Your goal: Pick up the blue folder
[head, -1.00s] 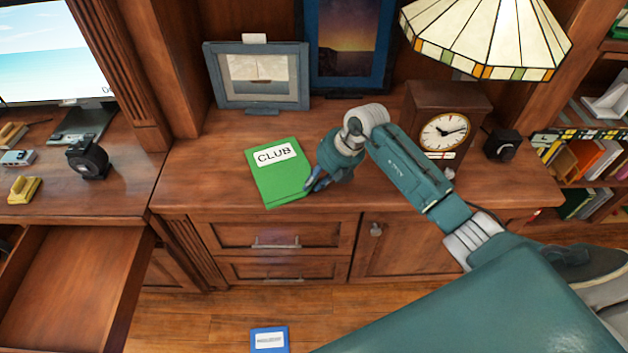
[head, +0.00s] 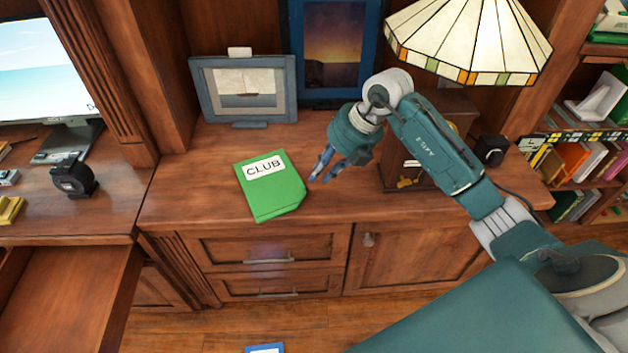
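A blue folder (head: 264,348) with a white label lies on the floor at the bottom edge of the head view. Only its far edge shows; the rest is cut off by the frame. My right gripper (head: 322,179) hangs above the wooden counter, just right of a green folder, with its fingers pointing down and to the left. Its fingers are apart and nothing shows between them. It is well above and behind the blue folder as seen in the picture. My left gripper is not in view.
A green folder (head: 270,186) labelled CLUB lies on the counter (head: 190,190). A framed boat picture (head: 243,90), a clock mostly hidden by my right arm, and a lamp (head: 468,40) stand behind. An open drawer (head: 65,300) juts out at left. Some floor (head: 200,330) is clear.

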